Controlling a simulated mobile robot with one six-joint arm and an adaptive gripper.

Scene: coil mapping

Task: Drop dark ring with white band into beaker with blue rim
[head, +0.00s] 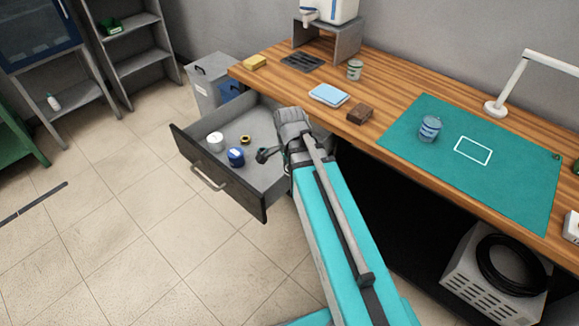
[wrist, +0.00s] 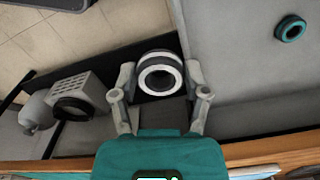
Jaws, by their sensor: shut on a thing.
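My gripper (wrist: 160,76) is shut on the dark ring with white band (wrist: 158,57), which sits between its two fingertips in the wrist view. The beaker with blue rim (head: 429,129) stands upright on the teal mat on the bench, well to the right of my gripper.
The open drawer (head: 239,184) holds a white roll (head: 215,141), a blue roll (head: 236,157) and a small yellow-and-dark ring (head: 245,140). A teal ring (wrist: 290,29) lies on grey in the wrist view. Another beaker (head: 355,70) and a brown block (head: 359,114) stand on the bench.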

